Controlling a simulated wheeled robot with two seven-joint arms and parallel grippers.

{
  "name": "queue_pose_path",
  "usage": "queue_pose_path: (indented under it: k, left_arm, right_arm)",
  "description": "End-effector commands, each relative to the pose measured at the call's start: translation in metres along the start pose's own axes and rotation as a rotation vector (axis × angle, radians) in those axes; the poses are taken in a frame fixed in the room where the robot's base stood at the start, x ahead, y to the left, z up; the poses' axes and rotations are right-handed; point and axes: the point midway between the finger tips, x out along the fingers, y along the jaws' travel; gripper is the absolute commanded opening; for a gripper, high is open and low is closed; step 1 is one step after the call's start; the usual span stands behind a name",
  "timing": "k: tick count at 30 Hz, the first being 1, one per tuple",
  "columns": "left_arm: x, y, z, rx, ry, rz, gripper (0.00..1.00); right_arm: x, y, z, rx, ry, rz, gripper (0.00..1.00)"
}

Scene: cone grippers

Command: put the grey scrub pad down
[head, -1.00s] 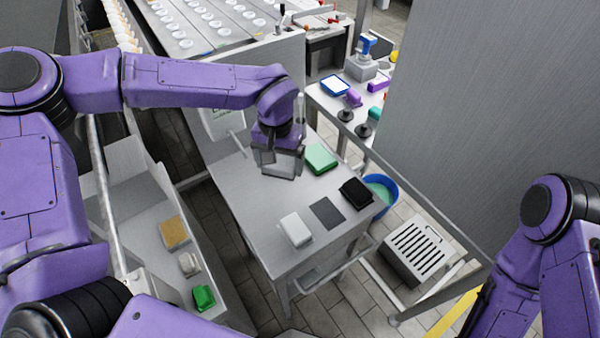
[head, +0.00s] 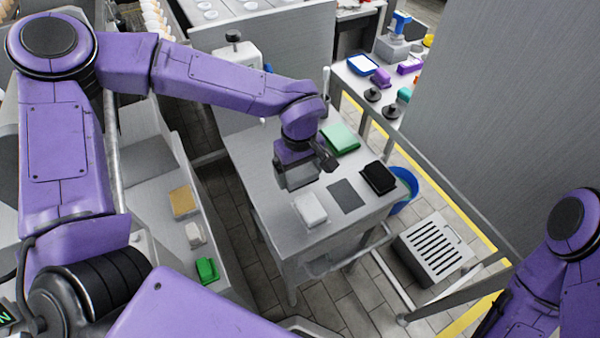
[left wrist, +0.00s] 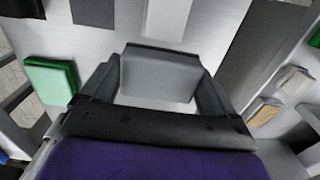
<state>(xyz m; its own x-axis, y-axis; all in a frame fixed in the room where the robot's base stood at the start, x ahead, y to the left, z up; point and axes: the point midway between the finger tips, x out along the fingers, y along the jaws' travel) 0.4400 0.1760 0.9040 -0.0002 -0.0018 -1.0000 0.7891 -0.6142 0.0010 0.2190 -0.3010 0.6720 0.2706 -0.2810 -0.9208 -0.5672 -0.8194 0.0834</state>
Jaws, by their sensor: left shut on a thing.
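My left gripper (head: 297,180) is over the grey table (head: 262,172), shut on a grey block-like pad, the grey scrub pad (left wrist: 158,78). In the left wrist view the pad sits between the two fingers, clear of the row of pads. In the head view the gripper largely hides it. A flat dark grey square (head: 346,196) lies on the table between a black pad (head: 379,178) and a white pad (head: 310,208). A green pad (head: 340,138) lies farther back. My right gripper is out of view; only its arm shows at the right.
A blue bucket (head: 404,190) stands off the table's right side, near a slotted grey crate (head: 433,248) on the floor. A side shelf at left holds a tan pad (head: 183,201), a beige one (head: 195,235) and a green one (head: 207,270). Bare tabletop lies left of the gripper.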

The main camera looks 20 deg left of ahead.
Motion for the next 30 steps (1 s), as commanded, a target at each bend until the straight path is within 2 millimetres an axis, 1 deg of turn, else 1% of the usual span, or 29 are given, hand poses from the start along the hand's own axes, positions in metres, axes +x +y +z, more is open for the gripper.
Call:
queue_pose_path:
  k: [1, 3, 10, 13, 15, 25, 26, 27, 30]
  left_arm:
    - [0.009, 0.004, -0.007, -0.001, -0.002, -0.002, 0.60]
    - [0.020, 0.007, -0.015, -0.001, -0.001, -0.001, 0.60]
    - [0.040, 0.014, -0.030, 0.000, -0.001, -0.001, 0.60]
    - [0.061, 0.014, -0.029, 0.003, -0.001, -0.002, 0.60]
    - [0.069, 0.014, -0.029, 0.002, -0.001, 0.000, 0.60]
    - [0.072, 0.014, -0.029, 0.001, -0.001, 0.001, 0.60]
    - [0.073, 0.014, -0.029, 0.001, -0.001, 0.002, 0.92]
    - [0.072, 0.014, -0.029, 0.001, 0.000, 0.002, 1.00]
    - [0.072, 0.014, -0.029, 0.001, 0.000, 0.002, 1.00]
  right_arm:
    - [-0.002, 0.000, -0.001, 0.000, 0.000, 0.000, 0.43]
    - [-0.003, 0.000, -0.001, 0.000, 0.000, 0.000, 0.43]
    - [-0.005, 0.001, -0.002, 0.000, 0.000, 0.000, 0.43]
    - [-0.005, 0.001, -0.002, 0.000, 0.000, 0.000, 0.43]
    - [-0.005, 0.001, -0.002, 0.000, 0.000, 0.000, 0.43]
    - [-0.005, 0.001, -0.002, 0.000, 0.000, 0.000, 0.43]
    - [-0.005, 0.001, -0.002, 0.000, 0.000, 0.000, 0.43]
    - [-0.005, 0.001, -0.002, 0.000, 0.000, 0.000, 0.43]
    - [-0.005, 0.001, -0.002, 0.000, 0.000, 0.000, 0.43]
